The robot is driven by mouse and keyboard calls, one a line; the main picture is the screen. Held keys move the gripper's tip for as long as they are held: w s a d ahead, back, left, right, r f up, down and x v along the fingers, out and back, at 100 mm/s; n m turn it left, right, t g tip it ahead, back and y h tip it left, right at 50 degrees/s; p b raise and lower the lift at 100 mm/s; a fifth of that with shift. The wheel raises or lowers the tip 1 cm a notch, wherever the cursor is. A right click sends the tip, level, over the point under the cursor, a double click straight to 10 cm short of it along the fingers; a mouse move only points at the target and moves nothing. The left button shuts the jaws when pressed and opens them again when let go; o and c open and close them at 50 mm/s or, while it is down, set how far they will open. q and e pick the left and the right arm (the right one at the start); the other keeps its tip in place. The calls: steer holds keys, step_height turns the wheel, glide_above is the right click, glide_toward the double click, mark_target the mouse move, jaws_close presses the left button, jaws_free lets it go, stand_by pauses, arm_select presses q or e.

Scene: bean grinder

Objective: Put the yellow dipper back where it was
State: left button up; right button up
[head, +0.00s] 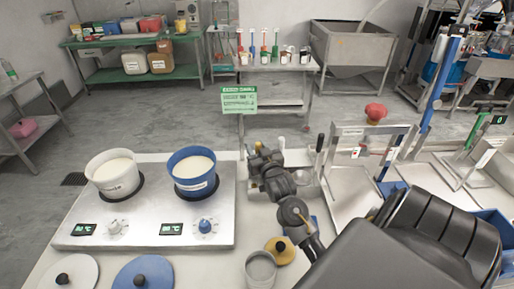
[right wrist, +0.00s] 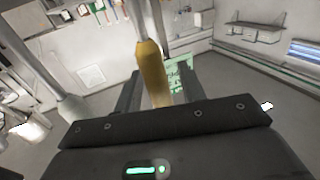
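The yellow dipper (right wrist: 152,72) shows in the right wrist view as a yellow handle standing between the two dark fingers of my right gripper (right wrist: 155,92). The fingers close on it from both sides. Its lower part is hidden behind the gripper body. In the head view my right gripper (head: 262,158) is right of the blue pot (head: 193,187), above the work table; the dipper is barely visible there. My left gripper is not in view.
A white pot (head: 113,187) and the blue pot sit on a two-plate heater (head: 150,225). A grey cup (head: 260,270) and yellow disc (head: 280,250) are below my right arm. A metal stand (head: 358,180) is at right. A rack (head: 275,65) with several coloured-handled tools stands behind.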

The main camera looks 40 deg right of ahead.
steer(key=shift+r, duration=0.25)
steer(key=b+v, duration=0.2)
steer(key=v, duration=1)
steer(key=shift+f, duration=0.1)
